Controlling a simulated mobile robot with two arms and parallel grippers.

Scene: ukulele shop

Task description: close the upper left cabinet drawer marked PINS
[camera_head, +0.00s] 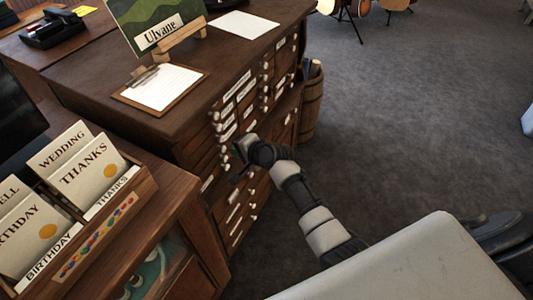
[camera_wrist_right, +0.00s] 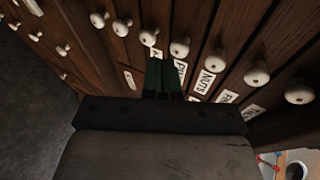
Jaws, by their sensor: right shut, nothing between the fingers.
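The wooden cabinet (camera_head: 170,122) has many small drawers with white knobs and white label plates on its front. In the right wrist view, a label (camera_wrist_right: 180,70) just right of my fingertips seems to begin with PI and is partly hidden. A NUTS label (camera_wrist_right: 204,82) is further right. My right gripper (camera_head: 238,153) is shut and empty at the drawer fronts; its dark green fingers (camera_wrist_right: 162,78) point at the fronts between knobs. Contact cannot be told, nor how far the PINS drawer stands out. My left gripper is not in view.
A clipboard (camera_head: 160,88), a sheet of paper (camera_head: 244,25) and a picture on an easel (camera_head: 160,25) are on the cabinet top. A card rack (camera_head: 95,238) stands on the counter at the left. A barrel (camera_head: 311,105) stands beyond the cabinet.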

